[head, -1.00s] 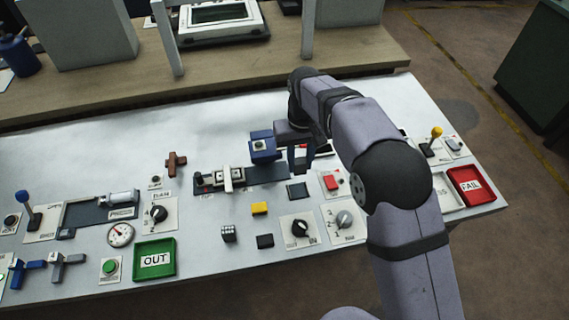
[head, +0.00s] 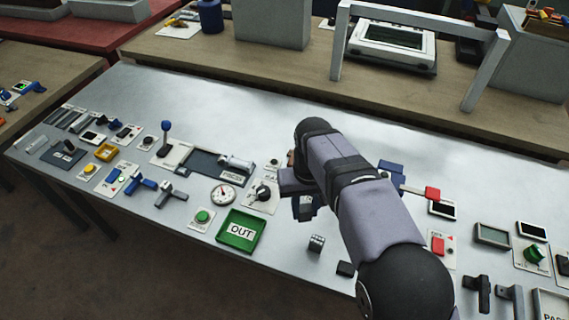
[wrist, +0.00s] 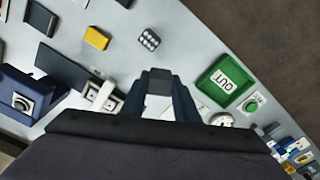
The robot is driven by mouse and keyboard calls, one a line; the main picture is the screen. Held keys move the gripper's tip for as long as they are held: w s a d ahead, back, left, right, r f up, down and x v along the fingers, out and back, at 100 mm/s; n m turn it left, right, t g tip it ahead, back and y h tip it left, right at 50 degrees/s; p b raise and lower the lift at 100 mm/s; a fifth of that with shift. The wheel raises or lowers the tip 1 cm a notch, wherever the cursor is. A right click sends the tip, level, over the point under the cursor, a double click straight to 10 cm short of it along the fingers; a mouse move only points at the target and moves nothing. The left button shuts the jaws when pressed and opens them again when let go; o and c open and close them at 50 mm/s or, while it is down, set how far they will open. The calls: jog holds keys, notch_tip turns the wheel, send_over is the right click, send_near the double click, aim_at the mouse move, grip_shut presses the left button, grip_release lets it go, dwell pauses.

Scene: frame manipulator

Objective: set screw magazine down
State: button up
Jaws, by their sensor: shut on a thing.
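My gripper (wrist: 160,92) is shut on a small dark grey block (wrist: 160,80), the only thing between its fingers, which I take to be the screw magazine. In the wrist view the block sits at the fingertips, with the bench top beyond it. In the head view my gripper (head: 304,208) hangs over the bench, right of the white dial panel, largely hidden by my arm. I cannot tell how high the block is above the bench.
A green OUT tray (head: 240,231) lies left of my gripper, with a gauge (head: 223,194) behind it. A small grey cube (head: 316,243) stands in front. A blue box (wrist: 22,98) and white clamp (wrist: 101,97) show beside the fingers. The bench's back strip is clear.

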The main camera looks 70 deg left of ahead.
jog(key=shift+s+a+r+m, duration=0.15)
jog(key=shift+s+r+m, duration=0.15)
jog(key=shift+s+m, duration=0.55)
jog(key=shift+s+a+r+m, duration=0.15)
jog(key=shift+s+r+m, duration=0.25)
jog(key=shift+m, duration=0.7)
jog(key=shift+s+a+r+m, duration=0.15)
jog(key=shift+s+r+m, duration=0.05)
jog(key=shift+s+m, duration=0.7)
jog(key=shift+f+p, duration=1.2)
jog(key=shift+f, duration=3.8)
jog(key=shift+f, duration=0.1)
jog(key=shift+w+f, duration=0.1)
jog(key=o, duration=1.1)
